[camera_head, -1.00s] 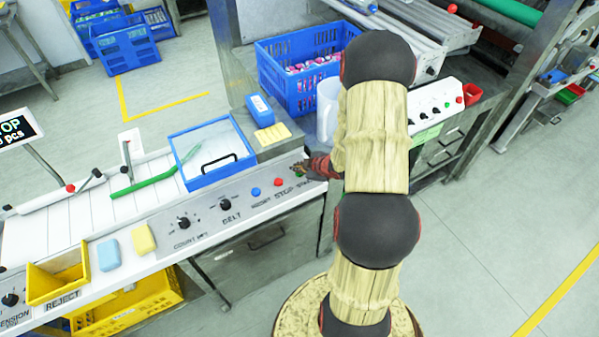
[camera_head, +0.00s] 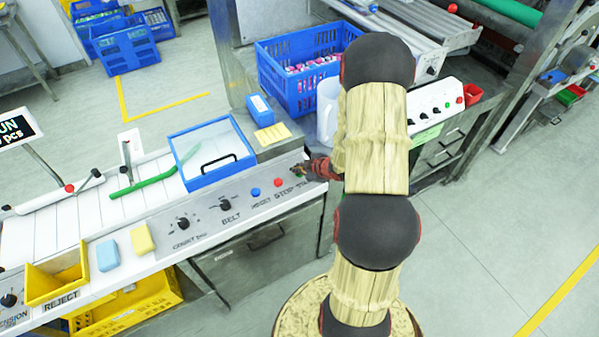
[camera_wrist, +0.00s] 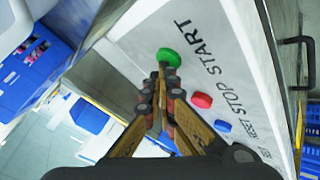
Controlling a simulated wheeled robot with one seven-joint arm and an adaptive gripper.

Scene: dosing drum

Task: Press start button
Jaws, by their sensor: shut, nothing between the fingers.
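The green start button (camera_wrist: 169,57) sits on the sloped grey control panel (camera_head: 206,226), with the word START printed beside it in the wrist view. My gripper (camera_wrist: 162,68) is shut and empty, its fingertips at the near edge of the button. They appear to touch it, though the exact contact is hard to tell. In the head view my gripper (camera_head: 302,170) is at the panel's right end and mostly covers the button. The display sign (camera_head: 17,128), cut off at the left edge, shows letters ending in "UN".
The red stop button (camera_wrist: 202,100) and blue reset button (camera_wrist: 223,126) sit beside the green one. A blue-framed clear-lidded box (camera_head: 218,172) stands behind the panel. A white jug (camera_head: 327,108) and a blue crate (camera_head: 283,92) are close behind my gripper.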

